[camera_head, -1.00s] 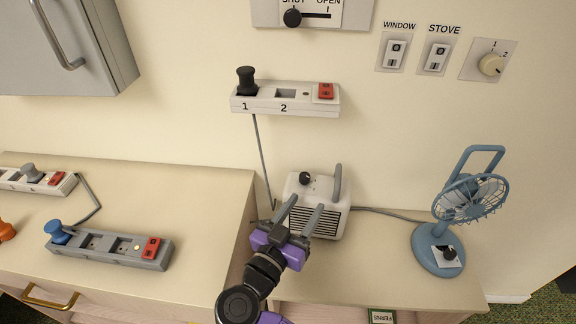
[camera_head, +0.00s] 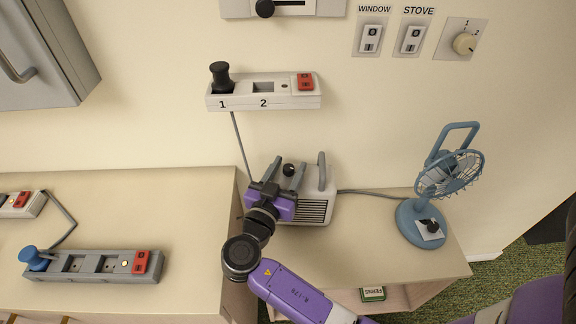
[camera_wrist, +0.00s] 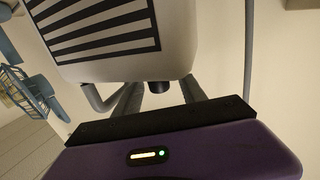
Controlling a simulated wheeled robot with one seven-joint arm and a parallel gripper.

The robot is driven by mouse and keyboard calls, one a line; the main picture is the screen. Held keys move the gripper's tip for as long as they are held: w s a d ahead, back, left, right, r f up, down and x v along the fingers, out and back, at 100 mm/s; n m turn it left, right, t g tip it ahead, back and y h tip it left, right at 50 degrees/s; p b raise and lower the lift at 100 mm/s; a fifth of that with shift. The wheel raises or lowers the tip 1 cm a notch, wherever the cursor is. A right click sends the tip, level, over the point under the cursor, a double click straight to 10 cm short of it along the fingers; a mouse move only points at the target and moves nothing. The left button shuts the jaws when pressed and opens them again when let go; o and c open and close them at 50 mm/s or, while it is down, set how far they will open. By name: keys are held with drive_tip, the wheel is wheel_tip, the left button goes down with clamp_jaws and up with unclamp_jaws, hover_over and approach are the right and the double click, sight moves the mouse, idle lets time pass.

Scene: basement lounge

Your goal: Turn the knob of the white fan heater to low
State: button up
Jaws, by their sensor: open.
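The white fan heater (camera_head: 313,210) stands on the low shelf against the wall, its black striped grille facing outward. Its round black knob (camera_head: 289,170) is on top, left of the grey handle (camera_head: 322,171). The knob's setting marks cannot be read. My gripper (camera_head: 289,162) is open over the heater's top left, its two grey fingers appearing on either side of the knob. In the wrist view the heater (camera_wrist: 115,50) appears upside down, with the knob (camera_wrist: 159,87) between my open fingers (camera_wrist: 162,96). No contact with the knob can be made out.
A white power strip (camera_head: 262,103) with a black plug (camera_head: 220,76) is on the wall above; its cord runs down behind my arm. A blue fan (camera_head: 420,222) stands to the right. A higher counter (camera_head: 130,215) with a grey power strip (camera_head: 75,266) is to the left.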

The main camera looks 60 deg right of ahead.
drive_tip(key=shift+d, duration=0.1)
clamp_jaws()
drive_tip(key=shift+f+n+t+b, duration=0.1)
drive_tip(key=shift+n+t+b, duration=0.2)
drive_tip(key=shift+t, duration=0.1)
drive_tip(key=n+t+y+b, duration=0.2)
drive_tip(key=t, duration=0.2)
drive_tip(key=shift+s+f+n, duration=0.1)
drive_tip(key=shift+n, duration=0.2)
drive_tip(key=shift+r+n+t+y+b, duration=0.2)
drive_tip(key=shift+n+t+y+b, duration=0.25)
drive_tip(key=shift+n+t+y, duration=1.75)
drive_tip(key=shift+t, duration=0.3)
unclamp_jaws()
